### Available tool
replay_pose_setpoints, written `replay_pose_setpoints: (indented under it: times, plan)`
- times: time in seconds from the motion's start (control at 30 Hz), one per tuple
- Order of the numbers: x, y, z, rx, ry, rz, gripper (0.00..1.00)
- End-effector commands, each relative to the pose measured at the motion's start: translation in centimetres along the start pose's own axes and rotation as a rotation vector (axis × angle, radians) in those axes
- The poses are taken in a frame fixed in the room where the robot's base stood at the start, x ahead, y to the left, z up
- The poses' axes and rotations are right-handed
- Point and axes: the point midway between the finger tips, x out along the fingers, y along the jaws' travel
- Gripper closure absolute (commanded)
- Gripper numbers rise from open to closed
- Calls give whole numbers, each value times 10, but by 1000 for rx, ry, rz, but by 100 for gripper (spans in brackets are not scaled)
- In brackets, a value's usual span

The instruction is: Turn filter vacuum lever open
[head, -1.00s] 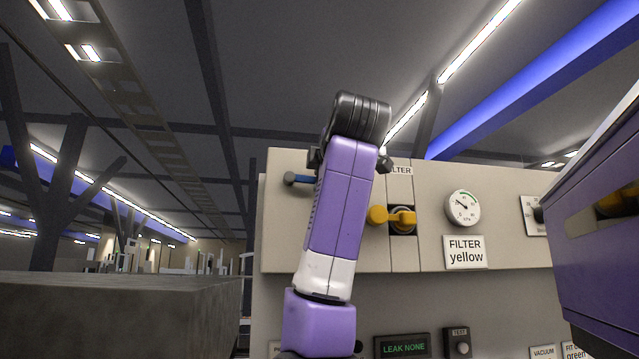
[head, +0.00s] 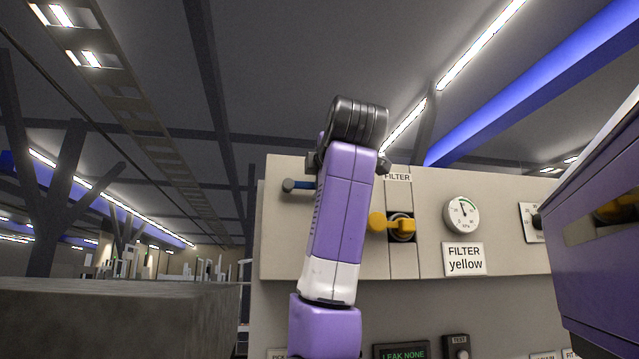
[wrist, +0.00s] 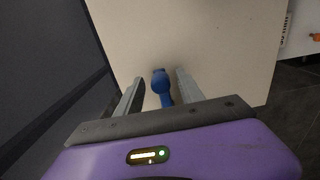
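The yellow lever (head: 379,222) sits on the panel just right of my arm, under a FILTER label (head: 397,177). Its knob points left from the round hub. A blue lever (head: 298,185) sticks out left of my arm, its knob also to the left; its right end is hidden behind the arm. In the wrist view, my gripper (wrist: 158,88) is open, with the blue lever (wrist: 161,84) between its two fingers. Gaps show on both sides of the lever. In the head view the gripper is hidden behind my arm.
A gauge (head: 462,215) sits above a "FILTER yellow" sign (head: 464,259). A "LEAK NONE" display (head: 403,353) and a TEST button (head: 460,353) are below. A grey block (head: 120,315) fills the lower left.

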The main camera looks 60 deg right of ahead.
Motion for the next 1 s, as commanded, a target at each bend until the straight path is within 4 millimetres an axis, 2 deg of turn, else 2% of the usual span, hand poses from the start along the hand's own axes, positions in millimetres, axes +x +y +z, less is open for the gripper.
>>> replay_pose_setpoints:
  times: [0.17,0.27,0.5,0.7,1.0]
  plan:
    - [-1,-1,1,1,-1,-1,55]
    - [-9,-2,1,1,-2,1,55]
    - [-48,-2,1,1,-1,4,55]
    - [-72,-1,0,0,-1,2,55]
    - [-78,0,0,0,0,-1,55]
